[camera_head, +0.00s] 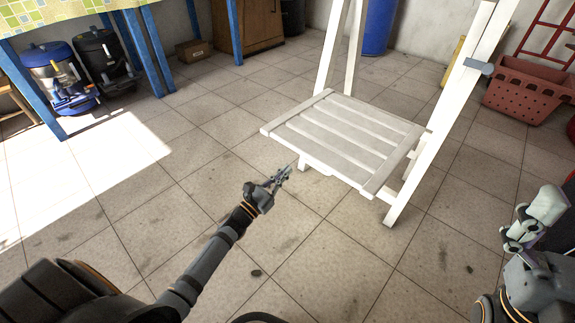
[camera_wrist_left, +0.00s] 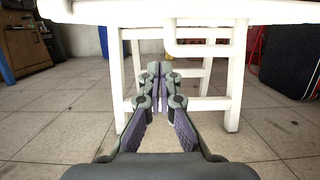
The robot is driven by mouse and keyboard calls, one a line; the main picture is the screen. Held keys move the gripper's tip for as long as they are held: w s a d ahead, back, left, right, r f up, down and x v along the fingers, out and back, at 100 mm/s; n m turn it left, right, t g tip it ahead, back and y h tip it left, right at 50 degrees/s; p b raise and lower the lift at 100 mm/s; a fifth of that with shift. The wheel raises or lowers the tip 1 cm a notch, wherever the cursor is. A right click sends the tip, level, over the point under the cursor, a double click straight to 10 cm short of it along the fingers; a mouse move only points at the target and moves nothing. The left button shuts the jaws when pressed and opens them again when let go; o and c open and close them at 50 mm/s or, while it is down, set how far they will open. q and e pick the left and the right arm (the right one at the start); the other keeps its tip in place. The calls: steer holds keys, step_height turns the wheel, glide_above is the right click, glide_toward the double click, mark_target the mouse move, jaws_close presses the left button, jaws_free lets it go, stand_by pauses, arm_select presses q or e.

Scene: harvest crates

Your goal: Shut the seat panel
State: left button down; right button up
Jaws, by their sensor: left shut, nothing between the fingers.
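The seat panel (camera_head: 345,136) is a white slatted board on a white folding chair. It lies roughly level, folded down, in the middle of the head view. The chair's white frame (camera_head: 428,150) rises at the right and behind it. My left gripper (camera_head: 284,174) is shut and empty, just off the panel's near left edge. In the left wrist view the gripper (camera_wrist_left: 160,80) points under the panel's edge (camera_wrist_left: 160,11), which runs across the top. The chair legs (camera_wrist_left: 236,85) stand beyond the fingers.
A red plastic crate (camera_head: 525,92) stands at the right. A table with blue legs (camera_head: 157,50) is at the upper left, with blue and black machines under it. A cardboard box (camera_head: 192,50) and a blue bin (camera_head: 378,28) are at the back. The tiled floor around the chair is clear.

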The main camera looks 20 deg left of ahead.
arm_select(q)
steer(key=shift+w+d+r, duration=0.1)
steer(key=shift+w+r, duration=0.15)
steer(key=shift+r, duration=0.5)
steer(key=shift+w+d+r, duration=0.1)
steer(key=shift+w+r, duration=0.15)
steer(key=shift+r, duration=0.45)
steer(key=shift+w+d+r, duration=0.1)
steer(key=shift+w+r, duration=0.15)
steer(key=shift+r, duration=0.5)
steer(key=shift+r, duration=0.1)
